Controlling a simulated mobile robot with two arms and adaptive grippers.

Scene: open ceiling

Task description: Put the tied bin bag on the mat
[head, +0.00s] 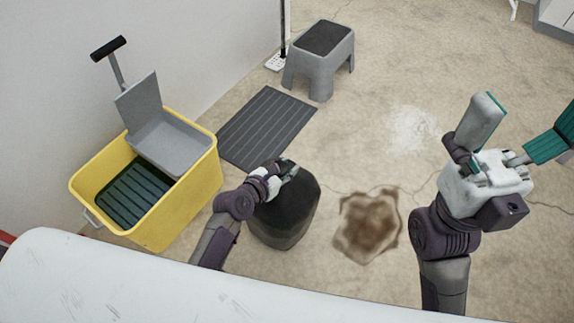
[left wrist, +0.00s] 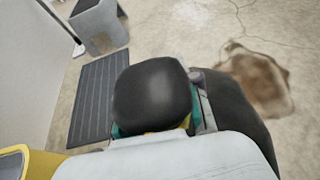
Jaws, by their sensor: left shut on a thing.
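The black bin bag (head: 285,217) is in the lower middle of the head view, upright, just right of the yellow bucket. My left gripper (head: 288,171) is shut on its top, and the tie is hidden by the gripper. In the left wrist view the bag (left wrist: 237,105) shows behind and right of the gripper. I cannot tell whether its base touches the floor. The dark ribbed mat (head: 267,128) lies flat and bare beyond the bag, up and left; it also shows in the left wrist view (left wrist: 92,100). My right gripper (head: 525,128) is open and empty at the right.
A yellow mop bucket (head: 190,205) with a grey wringer stands left of the mat. A grey step stool (head: 322,62) stands behind the mat, near a white wall (head: 215,50). A brown stain (head: 367,227) marks the floor right of the bag.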

